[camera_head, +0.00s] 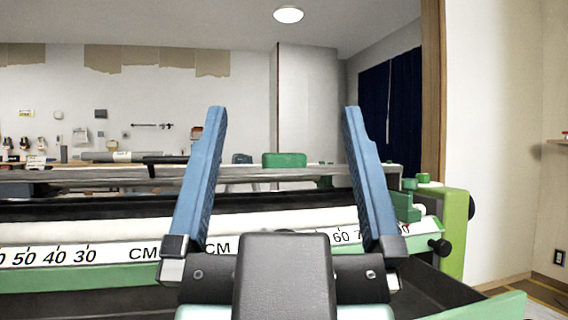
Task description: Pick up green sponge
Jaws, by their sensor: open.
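My gripper (282,112) is open, its two blue fingers pointing up and spread wide, with nothing held between them. A small green block (284,160) shows in the gap between the fingers, farther back, at the grey rail of the pasting machine. It may be the green sponge, but I cannot tell it for certain from a machine part. My gripper is apart from it. The block's lower part and what it rests on are unclear.
The wallpaper pasting machine (80,253) spans the view, with a centimetre scale, a white roll (100,228) and a green end housing (455,230) at right. A workbench with tools stands behind at left. A wooden post (433,90) rises at right.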

